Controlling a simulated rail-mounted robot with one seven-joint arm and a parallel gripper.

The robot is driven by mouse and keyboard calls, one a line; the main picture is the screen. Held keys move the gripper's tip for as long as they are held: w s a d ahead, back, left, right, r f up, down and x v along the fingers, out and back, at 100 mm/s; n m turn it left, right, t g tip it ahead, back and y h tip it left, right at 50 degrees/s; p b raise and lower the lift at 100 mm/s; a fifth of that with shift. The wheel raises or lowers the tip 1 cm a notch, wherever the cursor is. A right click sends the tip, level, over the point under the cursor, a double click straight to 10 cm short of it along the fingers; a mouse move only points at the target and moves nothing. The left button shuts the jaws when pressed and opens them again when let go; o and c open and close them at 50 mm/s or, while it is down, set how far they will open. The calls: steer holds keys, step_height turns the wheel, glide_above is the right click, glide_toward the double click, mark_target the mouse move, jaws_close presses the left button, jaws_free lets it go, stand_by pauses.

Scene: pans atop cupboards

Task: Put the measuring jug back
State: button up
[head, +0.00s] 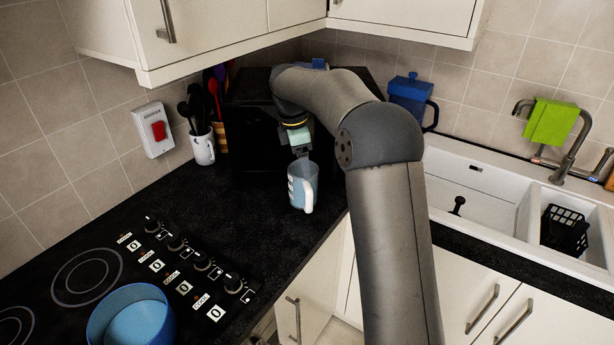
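The measuring jug (301,186) is a pale, translucent cup with a white handle on its right side. It is upright at the counter's inner corner, in front of the black box-shaped appliance. I cannot tell whether its base rests on the worktop or is slightly above it. My gripper (301,154) points down right at the jug's rim. The fingertips are small and partly merge with the jug's top, so their grip on it is unclear.
A black box-shaped appliance (252,140) stands behind. A utensil mug (203,148) is left of it, and a blue lidded jug (410,97) is right. A blue pan (132,318) sits on the hob (85,275). The sink (480,195) is right. Wall cupboards (215,25) hang above.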

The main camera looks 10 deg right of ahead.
steer(key=s+r+m, duration=0.3)
steer(key=s+m, duration=0.6)
steer(key=s, duration=1)
steer(key=s+f+m+y, duration=0.1)
steer(key=s+f+m, duration=0.2)
steer(key=s, duration=0.6)
steer(key=s+f+m+t, duration=0.1)
steer(key=s+f+m, duration=0.3)
steer(key=s, duration=0.6)
steer(key=shift+s+d+m+y, duration=0.3)
steer(key=shift+d+m+y, duration=0.1)
steer(key=shift+m, duration=0.6)
